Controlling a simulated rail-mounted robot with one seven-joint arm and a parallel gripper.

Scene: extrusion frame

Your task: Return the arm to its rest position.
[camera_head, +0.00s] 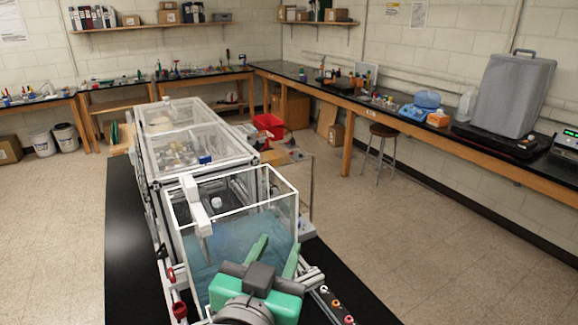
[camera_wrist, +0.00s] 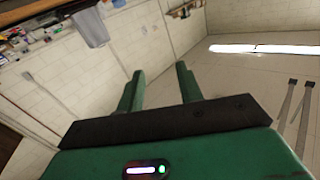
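My gripper (camera_head: 274,250) is at the lower middle of the head view, raised in front of the near end of the frame with clear panels (camera_head: 240,213). Its two green fingers stand apart. In the wrist view my gripper (camera_wrist: 160,80) also shows spread fingers with nothing between them.
The frame stands on a black table (camera_head: 125,245) and runs away from me. A white upright part (camera_head: 195,205) rises at its near left. Red clamps (camera_head: 179,310) are at the near left edge. A long bench (camera_head: 400,112) lines the right wall, with a stool (camera_head: 382,131) beside it.

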